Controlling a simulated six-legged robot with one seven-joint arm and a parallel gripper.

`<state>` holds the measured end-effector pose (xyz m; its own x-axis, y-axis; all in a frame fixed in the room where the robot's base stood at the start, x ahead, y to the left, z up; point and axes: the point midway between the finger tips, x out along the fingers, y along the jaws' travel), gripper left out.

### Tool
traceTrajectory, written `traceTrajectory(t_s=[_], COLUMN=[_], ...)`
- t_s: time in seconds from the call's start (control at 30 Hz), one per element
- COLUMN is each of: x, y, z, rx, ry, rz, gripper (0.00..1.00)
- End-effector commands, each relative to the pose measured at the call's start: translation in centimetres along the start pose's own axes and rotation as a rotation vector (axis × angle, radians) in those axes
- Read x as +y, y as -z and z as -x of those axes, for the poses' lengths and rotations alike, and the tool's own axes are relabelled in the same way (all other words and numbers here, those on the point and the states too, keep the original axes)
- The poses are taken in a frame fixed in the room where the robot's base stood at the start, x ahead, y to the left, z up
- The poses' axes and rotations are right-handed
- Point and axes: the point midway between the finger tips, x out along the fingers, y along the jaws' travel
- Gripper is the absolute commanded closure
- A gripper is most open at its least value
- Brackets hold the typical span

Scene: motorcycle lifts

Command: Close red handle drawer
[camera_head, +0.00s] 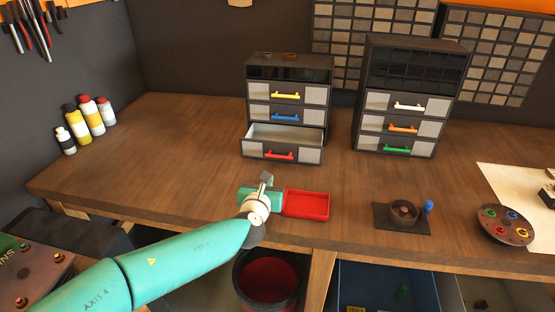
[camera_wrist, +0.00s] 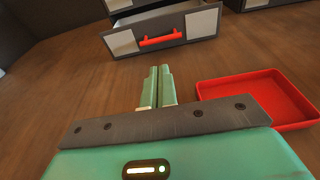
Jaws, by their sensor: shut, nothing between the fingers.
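The red handle drawer (camera_head: 281,153) is the bottom drawer of the left small cabinet (camera_head: 289,72). It stands pulled out toward me, and its bare light inside shows from above. Its red handle (camera_wrist: 160,41) shows near the top of the wrist view. My gripper (camera_wrist: 154,86) is shut, its two green fingers side by side with nothing between them. It is low over the table in front of the drawer, pointing at the handle and apart from it. In the head view the fingers are mostly hidden behind my wrist.
A red tray (camera_head: 306,205) lies right beside my gripper; it also shows in the wrist view (camera_wrist: 290,120). The yellow and blue handle drawers above are shut. A second cabinet (camera_head: 408,95) stands to the right. Bottles (camera_head: 91,117) stand at the left. The table between gripper and drawer is clear.

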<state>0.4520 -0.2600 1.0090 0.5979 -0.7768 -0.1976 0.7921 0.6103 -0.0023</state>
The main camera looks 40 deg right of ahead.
Motion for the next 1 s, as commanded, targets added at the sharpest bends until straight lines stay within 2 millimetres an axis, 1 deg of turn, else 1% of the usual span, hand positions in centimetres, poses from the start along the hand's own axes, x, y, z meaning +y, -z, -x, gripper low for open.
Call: traceTrajectory(t_s=[0.17,0.47,0.8,0.9,1.0], x=[-0.1,-0.1,-0.1,-0.1,-0.1], y=[0.1,0.1,0.0,0.0,0.0], z=[-1.2,-5.6,-11.1,-12.4,-13.2], rx=[0.001,0.001,0.000,0.000,0.000], ry=[0.001,0.002,0.001,0.001,0.000], rz=[-0.002,-0.002,-0.003,-0.003,-0.002], gripper=[1.00,1.00,1.00,1.00,1.00])
